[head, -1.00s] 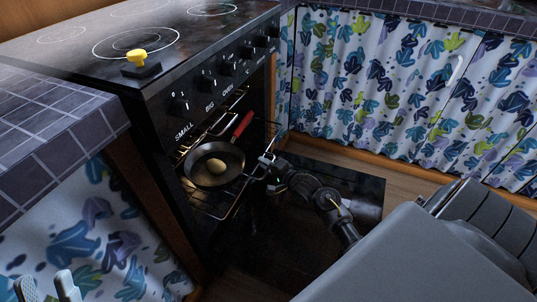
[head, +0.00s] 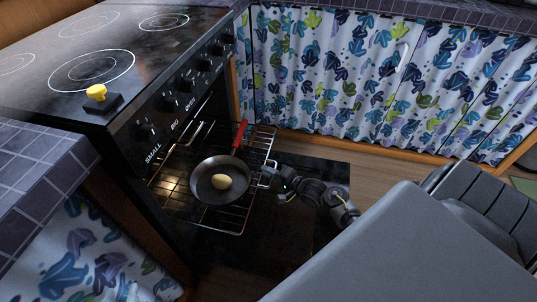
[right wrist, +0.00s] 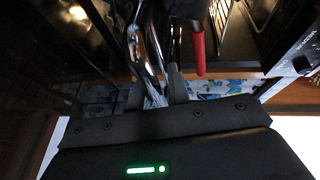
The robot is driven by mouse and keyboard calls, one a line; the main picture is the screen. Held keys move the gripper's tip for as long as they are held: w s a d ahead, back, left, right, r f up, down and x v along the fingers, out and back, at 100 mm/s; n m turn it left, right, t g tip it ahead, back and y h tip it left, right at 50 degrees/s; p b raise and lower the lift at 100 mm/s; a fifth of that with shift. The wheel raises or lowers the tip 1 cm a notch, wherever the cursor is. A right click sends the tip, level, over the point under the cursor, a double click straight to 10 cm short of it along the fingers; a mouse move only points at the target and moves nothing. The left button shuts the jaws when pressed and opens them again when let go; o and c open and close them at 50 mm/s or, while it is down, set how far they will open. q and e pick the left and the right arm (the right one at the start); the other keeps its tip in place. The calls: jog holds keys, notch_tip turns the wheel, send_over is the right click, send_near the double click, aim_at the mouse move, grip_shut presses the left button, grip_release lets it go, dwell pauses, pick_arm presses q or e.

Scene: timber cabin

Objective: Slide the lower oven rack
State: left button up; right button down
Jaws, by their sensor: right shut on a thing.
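The lower oven rack (head: 222,231) is a wire rack standing well out of the oven. A dark frying pan (head: 203,188) with a red handle (head: 240,138) rests on it and holds a yellowish, egg-shaped item (head: 221,181). My right gripper (head: 268,174) is shut on the rack's outer edge, right of the pan. In the right wrist view, its fingers (right wrist: 160,88) close around shiny metal wire, with the red handle (right wrist: 198,52) beside them.
The black oven (head: 138,95) has a stovetop with a yellow-topped item (head: 97,95). The dark open door (head: 318,172) lies low under the rack. A tiled counter (head: 40,165) is at left and a patterned curtain (head: 345,75) behind.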

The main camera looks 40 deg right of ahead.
pick_arm(q)
jog(key=shift+a+f, duration=0.1)
pick_arm(e)
jog(key=shift+s+f, duration=0.35)
jog(key=shift+f, duration=0.2)
jog(key=c, duration=1.5)
grip_release()
jog(key=shift+d, duration=0.15)
jog(key=shift+o, duration=0.2)
jog(key=shift+r, duration=0.2)
jog(key=shift+w, duration=0.1)
jog(key=shift+r, duration=0.15)
